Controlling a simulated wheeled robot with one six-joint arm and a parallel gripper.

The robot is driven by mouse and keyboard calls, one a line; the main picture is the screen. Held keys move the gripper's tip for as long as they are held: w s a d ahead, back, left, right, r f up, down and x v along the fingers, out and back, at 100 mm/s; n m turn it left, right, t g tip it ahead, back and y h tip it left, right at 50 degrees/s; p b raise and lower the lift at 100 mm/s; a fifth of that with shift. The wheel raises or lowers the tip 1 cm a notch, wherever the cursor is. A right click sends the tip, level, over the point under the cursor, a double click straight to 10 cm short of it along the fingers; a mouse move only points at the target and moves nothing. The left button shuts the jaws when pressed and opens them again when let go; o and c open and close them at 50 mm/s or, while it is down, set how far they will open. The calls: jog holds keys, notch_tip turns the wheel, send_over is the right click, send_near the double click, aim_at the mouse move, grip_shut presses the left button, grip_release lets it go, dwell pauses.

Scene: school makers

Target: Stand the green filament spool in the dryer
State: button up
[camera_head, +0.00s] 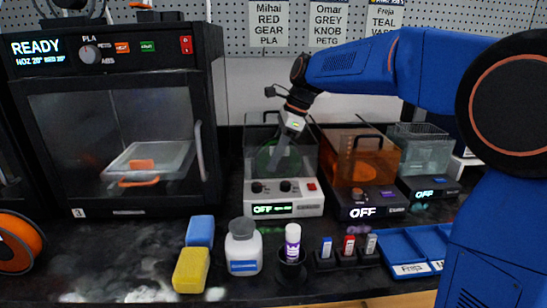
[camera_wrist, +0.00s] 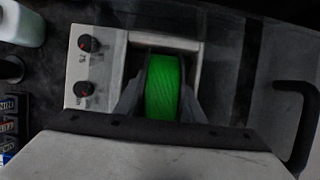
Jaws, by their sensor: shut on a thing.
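The green filament spool (camera_wrist: 162,88) is between the fingers of my gripper (camera_wrist: 165,98) in the wrist view, standing on edge within the dryer's open bay. In the head view my gripper (camera_head: 284,150) reaches down into the white-fronted dryer (camera_head: 294,207), and the green spool (camera_head: 265,158) shows dimly through its clear wall. The dryer's front (camera_wrist: 88,75) has two dark knobs and its display reads OFF. My gripper is shut on the spool. I cannot tell whether the spool touches the dryer floor.
A 3D printer (camera_head: 120,140) is at left. A white bottle (camera_head: 243,250), a blue block (camera_head: 200,231), a yellow block (camera_head: 191,270) and a glue stick (camera_head: 292,240) stand in front.

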jog(key=shift+f, duration=0.1)
jog(key=o, duration=1.3)
jog(key=v, duration=1.2)
